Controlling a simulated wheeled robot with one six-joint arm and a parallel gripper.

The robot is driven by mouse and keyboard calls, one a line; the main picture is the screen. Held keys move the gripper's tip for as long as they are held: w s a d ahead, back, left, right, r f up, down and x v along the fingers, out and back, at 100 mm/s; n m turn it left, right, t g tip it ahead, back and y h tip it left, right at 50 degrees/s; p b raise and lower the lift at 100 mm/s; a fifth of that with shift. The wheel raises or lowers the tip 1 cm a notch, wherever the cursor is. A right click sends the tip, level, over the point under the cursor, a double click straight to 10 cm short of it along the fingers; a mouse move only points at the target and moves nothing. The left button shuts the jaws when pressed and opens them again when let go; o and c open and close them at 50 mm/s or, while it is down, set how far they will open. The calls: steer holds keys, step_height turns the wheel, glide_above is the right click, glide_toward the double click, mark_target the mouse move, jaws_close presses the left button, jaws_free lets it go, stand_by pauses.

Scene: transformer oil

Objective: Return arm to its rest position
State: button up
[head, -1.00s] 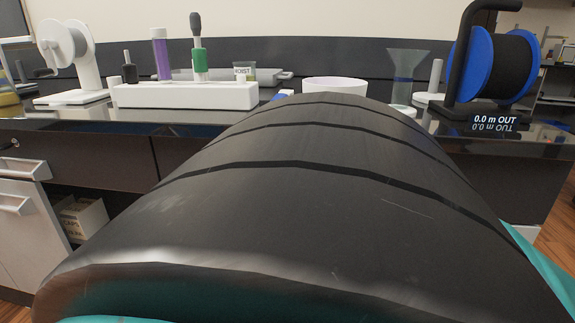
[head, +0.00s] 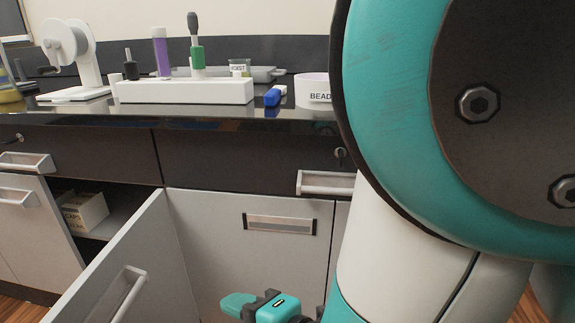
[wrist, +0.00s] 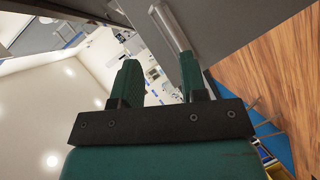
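My gripper (wrist: 158,64) shows in the wrist view with its two dark green fingers apart and nothing between them but the far room. A pale bar handle (wrist: 170,27) on a grey panel lies just beyond the right fingertip; I cannot tell if they touch. In the head view, teal parts of my gripper (head: 268,309) show low in the middle, in front of the grey cabinet fronts. My arm's large teal and white links fill the right side and hide the bench behind them.
An open cabinet door (head: 125,262) with a bar handle (head: 128,294) stands out at lower left. The bench holds a white rack (head: 185,92), a blue item (head: 272,97), a beads container (head: 313,88) and a white reel stand (head: 75,60). A drawer handle (head: 326,184) protrudes.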

steer(key=w+d+r+m+h, duration=0.2)
steer(key=w+d+m+h, duration=0.15)
steer(key=d+m, duration=0.35)
steer(key=w+d+r+m+h, duration=0.1)
steer(key=w+d+m+h, duration=0.25)
steer(key=d+m, duration=0.35)
steer(key=s+d+r+m+g, duration=0.2)
steer(key=s+d+r+g, duration=0.2)
steer(key=s, duration=0.2)
steer(key=s+d+r+m+g, duration=0.3)
steer(key=s+r, duration=0.1)
steer(key=s, duration=0.3)
step_height(320, 180, up, 30)
steer(key=p, duration=2.9)
steer(key=shift+s+d+g+h, duration=0.15)
steer(key=shift+d+g+h, duration=0.2)
steer(key=shift+g+h, duration=0.05)
steer(key=shift+a, duration=0.1)
